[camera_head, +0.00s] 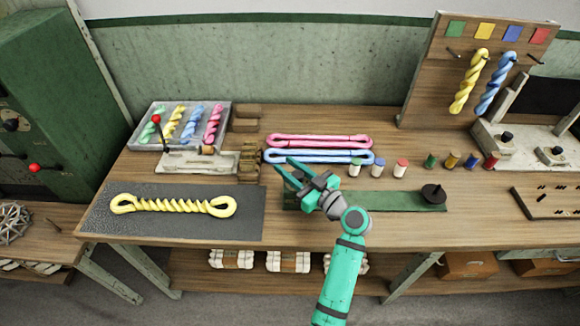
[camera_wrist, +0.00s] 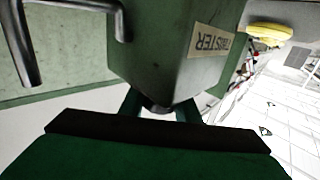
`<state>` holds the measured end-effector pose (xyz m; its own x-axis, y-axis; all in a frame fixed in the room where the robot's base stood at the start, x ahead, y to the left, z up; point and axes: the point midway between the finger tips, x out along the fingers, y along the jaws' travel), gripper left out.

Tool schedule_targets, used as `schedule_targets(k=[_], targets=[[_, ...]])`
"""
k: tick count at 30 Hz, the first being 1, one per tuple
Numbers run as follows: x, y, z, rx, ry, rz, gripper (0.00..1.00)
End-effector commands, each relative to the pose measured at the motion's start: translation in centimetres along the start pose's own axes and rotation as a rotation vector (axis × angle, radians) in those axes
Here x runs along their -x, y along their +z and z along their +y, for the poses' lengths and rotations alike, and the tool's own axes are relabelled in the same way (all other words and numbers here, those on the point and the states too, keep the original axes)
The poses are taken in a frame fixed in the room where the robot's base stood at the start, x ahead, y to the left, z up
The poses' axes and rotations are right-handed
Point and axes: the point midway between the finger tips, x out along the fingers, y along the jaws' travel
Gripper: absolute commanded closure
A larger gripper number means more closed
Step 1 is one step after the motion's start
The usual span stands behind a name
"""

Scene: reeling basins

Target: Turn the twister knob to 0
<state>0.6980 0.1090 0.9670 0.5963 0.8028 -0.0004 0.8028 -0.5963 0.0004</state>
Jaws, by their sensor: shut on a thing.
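In the wrist view a green box with a tan label (camera_wrist: 211,41) reading TWISTER, upside down, fills the upper middle. My gripper (camera_wrist: 158,106) has its two teal fingers at the box's lower end, one on each side of a small dark part that looks like the twister knob. Most of that knob is hidden, and no scale or number is readable. In the head view my gripper (camera_head: 288,167) is above the bench, by the left end of a long green base (camera_head: 395,202). A black round piece (camera_head: 433,193) stands at that base's right end.
A yellow twisted skein (camera_head: 173,205) lies on a grey mat (camera_head: 110,227) at left. Pink (camera_head: 318,140) and blue (camera_head: 318,156) loops lie behind my gripper. Several small spools stand to the right, and a tray (camera_head: 147,139) of twisted skeins is at the back left.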

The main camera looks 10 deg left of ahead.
Motion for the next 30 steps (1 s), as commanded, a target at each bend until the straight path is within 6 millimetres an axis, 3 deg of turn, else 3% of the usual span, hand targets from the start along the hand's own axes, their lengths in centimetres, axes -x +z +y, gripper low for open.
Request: schedule_targets(k=[11,12,14,23,30], targets=[[0.2,0.2,-0.1,-0.003,-0.019,-0.001,0.93],[0.2,0.2,-0.1,-0.003,-0.02,-0.001,0.64],[0.1,0.2,-0.1,-0.002,-0.02,-0.001,0.52],[0.1,0.1,-0.1,-0.001,-0.02,0.0,0.52],[2.7,0.1,-0.1,-0.001,-0.018,0.0,0.52]])
